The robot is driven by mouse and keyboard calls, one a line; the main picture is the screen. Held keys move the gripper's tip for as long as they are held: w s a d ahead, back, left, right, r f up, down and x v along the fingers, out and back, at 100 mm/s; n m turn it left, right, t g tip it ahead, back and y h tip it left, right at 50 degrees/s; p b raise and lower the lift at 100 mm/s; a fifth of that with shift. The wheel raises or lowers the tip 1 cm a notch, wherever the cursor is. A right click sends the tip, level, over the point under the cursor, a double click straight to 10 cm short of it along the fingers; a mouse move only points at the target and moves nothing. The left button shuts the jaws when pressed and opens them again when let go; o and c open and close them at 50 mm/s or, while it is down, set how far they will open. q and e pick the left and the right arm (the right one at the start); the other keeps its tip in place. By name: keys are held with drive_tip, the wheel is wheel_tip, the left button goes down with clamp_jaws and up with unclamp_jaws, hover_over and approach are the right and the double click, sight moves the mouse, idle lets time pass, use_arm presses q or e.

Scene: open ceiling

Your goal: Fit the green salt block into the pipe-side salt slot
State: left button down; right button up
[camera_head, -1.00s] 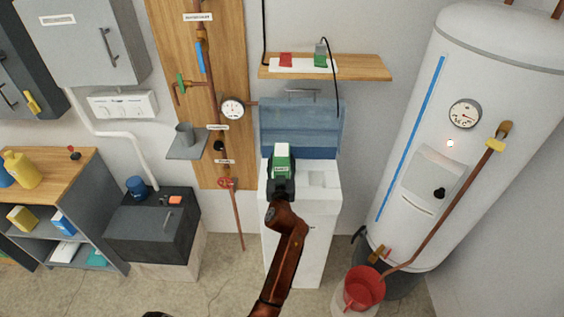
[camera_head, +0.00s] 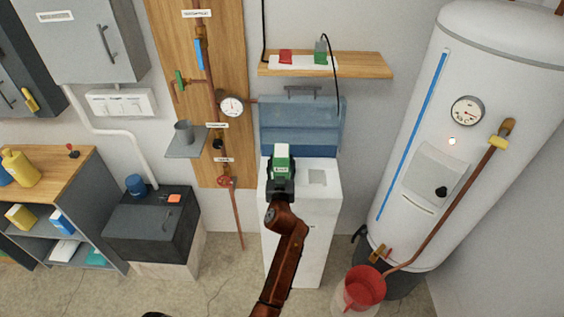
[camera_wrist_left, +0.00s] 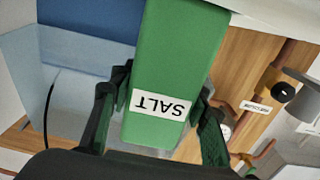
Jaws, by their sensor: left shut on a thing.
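The green salt block (camera_head: 281,161) has a pale end and a white SALT label; it also fills the middle of the left wrist view (camera_wrist_left: 180,60), with the label upside down. My left gripper (camera_head: 281,184) is shut on it, with one finger on each side. The block is over the left part of the white cabinet's top (camera_head: 330,195). A square slot (camera_head: 317,177) shows at the right of that top. The left part, on the pipe side, is hidden behind block and gripper. I cannot tell whether the block touches the cabinet. My right gripper is not in view.
A raised blue lid (camera_head: 300,120) stands behind the cabinet top. A wooden shelf (camera_head: 360,66) is above it. The pipe board (camera_head: 238,150) is at left, the white tank (camera_head: 440,150) at right. A red bucket (camera_head: 364,288) stands at lower right.

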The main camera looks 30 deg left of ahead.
use_arm(q)
drive_tip(key=shift+f+b, duration=3.1)
drive_tip(key=shift+f, duration=0.4)
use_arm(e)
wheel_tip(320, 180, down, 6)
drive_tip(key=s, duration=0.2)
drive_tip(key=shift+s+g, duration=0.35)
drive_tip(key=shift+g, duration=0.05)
